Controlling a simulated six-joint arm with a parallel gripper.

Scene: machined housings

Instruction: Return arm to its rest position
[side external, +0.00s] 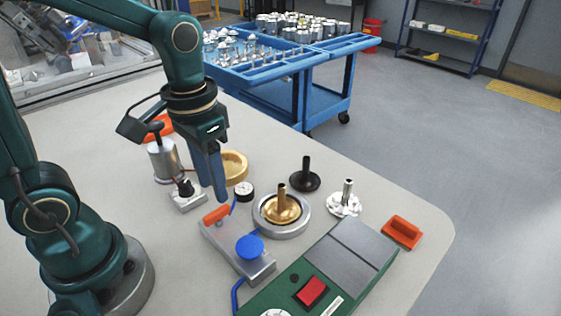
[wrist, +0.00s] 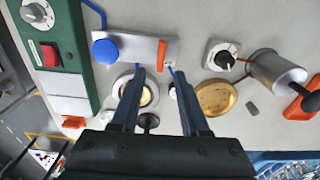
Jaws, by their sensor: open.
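My gripper (side external: 219,198) hangs pointing down above the table. In the wrist view its two fingers (wrist: 160,73) are apart, with nothing held between them. In the side view the fingertips show just above and behind an orange handle (side external: 216,214) on a grey metal plate (side external: 255,268) with a blue round knob (side external: 249,246). A silver ring housing (side external: 299,230) with a brass part and upright brass stem (side external: 282,200) stands to the right of the fingers. In the wrist view the left finger partly covers this housing (wrist: 122,88).
A brass dish (side external: 234,166), black-stemmed part (side external: 305,177), white-based part (side external: 346,200) and orange block (side external: 401,231) stand nearby. A green box with a red button (side external: 312,290) is in front. A silver cylinder (side external: 164,162) stands left. A blue cart (side external: 290,75) is behind.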

